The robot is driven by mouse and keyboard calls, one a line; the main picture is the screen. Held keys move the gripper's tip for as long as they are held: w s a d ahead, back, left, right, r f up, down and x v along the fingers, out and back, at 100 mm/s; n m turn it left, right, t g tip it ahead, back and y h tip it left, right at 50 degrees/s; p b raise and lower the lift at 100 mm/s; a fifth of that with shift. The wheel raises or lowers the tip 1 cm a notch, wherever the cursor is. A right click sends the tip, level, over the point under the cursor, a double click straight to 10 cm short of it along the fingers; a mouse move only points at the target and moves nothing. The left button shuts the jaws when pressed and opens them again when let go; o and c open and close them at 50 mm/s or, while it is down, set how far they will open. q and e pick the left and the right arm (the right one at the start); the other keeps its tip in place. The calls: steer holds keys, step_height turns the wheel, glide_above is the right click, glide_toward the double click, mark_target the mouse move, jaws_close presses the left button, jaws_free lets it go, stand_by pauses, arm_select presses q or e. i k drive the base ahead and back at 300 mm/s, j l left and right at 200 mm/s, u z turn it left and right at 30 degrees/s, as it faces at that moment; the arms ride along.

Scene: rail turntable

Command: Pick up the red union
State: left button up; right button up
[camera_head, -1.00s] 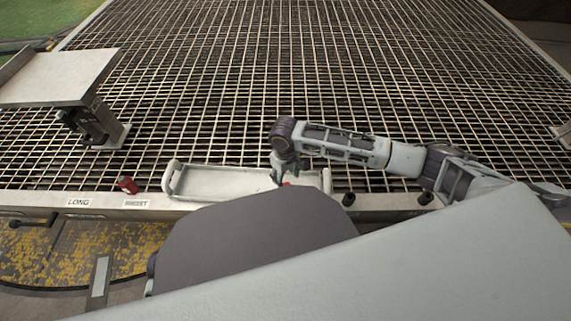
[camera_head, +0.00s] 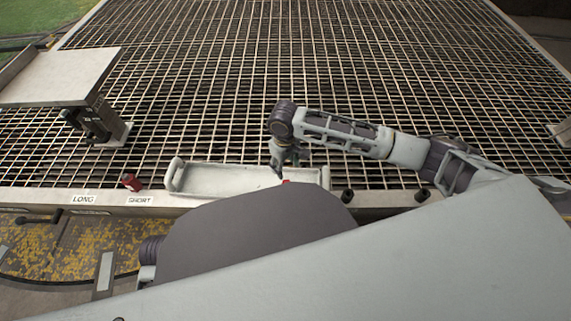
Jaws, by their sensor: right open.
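A red union (camera_head: 132,182) lies on the front rail just above the SHORT label, left of the white tray. Another small red piece (camera_head: 286,181) shows in the right part of the white tray (camera_head: 222,182), partly hidden by my gripper and my body. I cannot tell what shape that piece has. My right gripper (camera_head: 281,173) points down over the right part of the tray, at the red piece there. It is open, and its fingertips are small and close to the piece. My left gripper is not in view.
LONG (camera_head: 84,199) and SHORT (camera_head: 139,200) labels sit on the front rail. Black knobs (camera_head: 347,196) stand right of the tray. A grey platform on a post (camera_head: 60,78) stands at the left. The wire grid behind is clear.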

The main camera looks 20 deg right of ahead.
mark_target(130, 181)
steer(key=u, duration=1.2)
